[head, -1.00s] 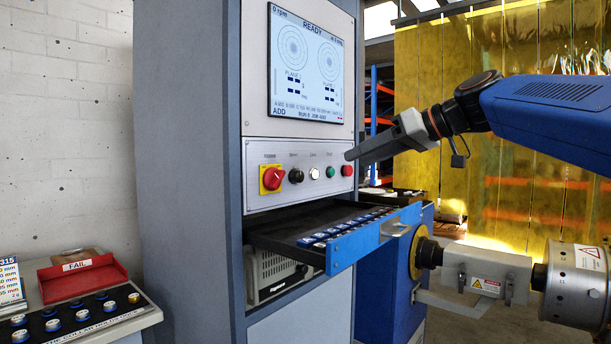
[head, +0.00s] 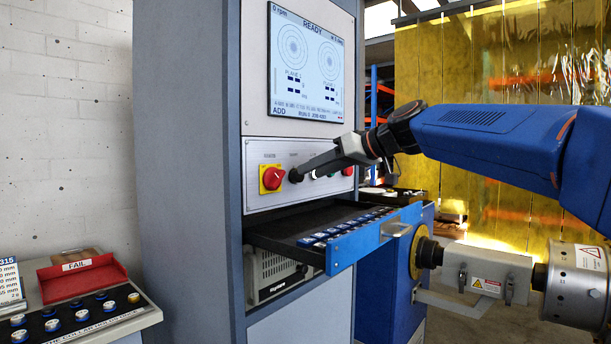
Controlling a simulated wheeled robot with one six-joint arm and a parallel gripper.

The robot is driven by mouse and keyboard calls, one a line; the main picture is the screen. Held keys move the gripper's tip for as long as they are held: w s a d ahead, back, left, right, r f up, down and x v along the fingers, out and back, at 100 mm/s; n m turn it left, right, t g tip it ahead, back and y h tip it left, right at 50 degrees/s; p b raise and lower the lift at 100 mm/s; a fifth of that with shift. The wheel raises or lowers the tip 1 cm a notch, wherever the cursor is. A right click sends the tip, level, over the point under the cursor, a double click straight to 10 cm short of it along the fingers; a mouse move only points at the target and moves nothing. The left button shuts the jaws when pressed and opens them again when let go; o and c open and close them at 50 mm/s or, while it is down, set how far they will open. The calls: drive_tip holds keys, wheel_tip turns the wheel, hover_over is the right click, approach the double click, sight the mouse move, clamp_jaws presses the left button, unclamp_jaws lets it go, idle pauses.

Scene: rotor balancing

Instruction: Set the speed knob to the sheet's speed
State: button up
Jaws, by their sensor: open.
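The black knob (head: 293,176), second from the left on the cabinet's control panel (head: 262,208), is mostly covered by my gripper. Its pointer setting is too small to read. My gripper (head: 301,174) reaches in from the right with its fingertips at the knob. The jaws are open; I cannot tell whether they touch it or straddle it. The screen (head: 306,62) above reads "0 rpm" and "READY". A card with printed lines and "315" (head: 9,282) is cut off at the left edge; I cannot tell if it is the sheet.
A red rotary switch on a yellow plate (head: 264,188) sits just left of the knob. An open drawer with blue-rimmed pieces (head: 345,254) juts out below the panel. A red FAIL tray (head: 80,283) stands at lower left. The panel's white and green buttons are mostly behind my gripper.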

sight(297, 176)
drive_tip(key=shift+x, duration=2.05)
drive_tip(key=c, duration=1)
